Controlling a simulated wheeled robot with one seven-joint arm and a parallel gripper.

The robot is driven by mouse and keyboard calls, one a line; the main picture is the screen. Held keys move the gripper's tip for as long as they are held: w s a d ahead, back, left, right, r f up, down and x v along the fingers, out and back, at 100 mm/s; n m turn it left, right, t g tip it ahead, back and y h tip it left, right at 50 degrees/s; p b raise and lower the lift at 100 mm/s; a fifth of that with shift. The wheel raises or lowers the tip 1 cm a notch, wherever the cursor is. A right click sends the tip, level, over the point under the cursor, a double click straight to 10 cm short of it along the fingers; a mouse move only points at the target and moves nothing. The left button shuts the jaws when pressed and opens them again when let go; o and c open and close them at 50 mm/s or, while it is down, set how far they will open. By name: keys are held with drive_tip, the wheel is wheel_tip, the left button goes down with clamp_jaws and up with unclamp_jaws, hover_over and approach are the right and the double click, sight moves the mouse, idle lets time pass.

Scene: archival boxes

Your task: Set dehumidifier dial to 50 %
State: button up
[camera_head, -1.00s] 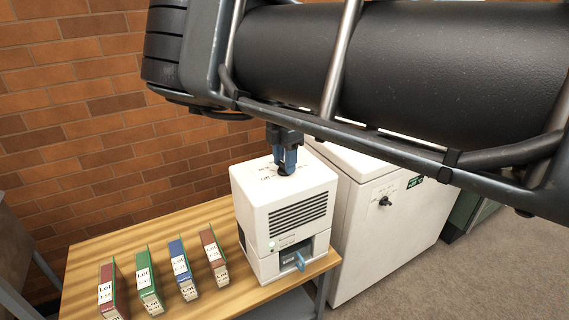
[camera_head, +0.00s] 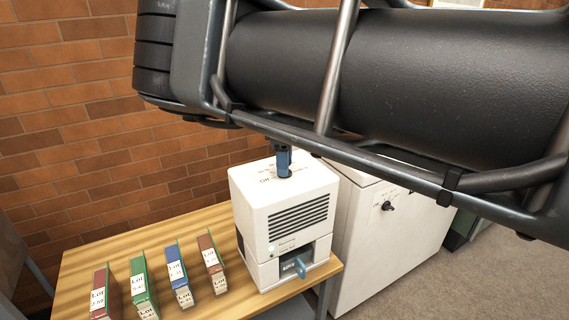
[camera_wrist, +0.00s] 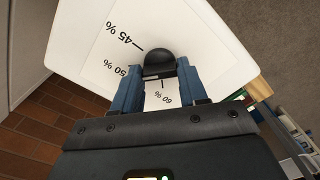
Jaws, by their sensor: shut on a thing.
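The white dehumidifier (camera_head: 252,222) stands on the wooden table, with a vent grille on its front and the dial on its top. The black dial knob (camera_wrist: 157,57) shows in the wrist view between my gripper's blue fingers. My gripper (camera_head: 283,172) points down onto the top of the dehumidifier and is shut on the knob. Printed marks 45 %, 50 % and 60 % show around the knob in the wrist view. The fingers hide part of the dial, and I cannot tell which mark the knob points at.
Several labelled boxes, including a green one (camera_head: 139,280) and a blue one (camera_head: 174,262), stand on the table (camera_head: 100,262) to the left. A white cabinet (camera_head: 365,250) with a black knob (camera_head: 388,206) stands close on the right. A brick wall is behind.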

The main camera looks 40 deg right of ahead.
drive_tip(key=shift+m, duration=0.5)
drive_tip(key=o, duration=1.1)
drive_tip(key=shift+c, duration=0.2)
wheel_tip(320, 180, up, 8)
drive_tip(key=shift+f+b, duration=0.1)
drive_tip(key=shift+b, duration=0.3)
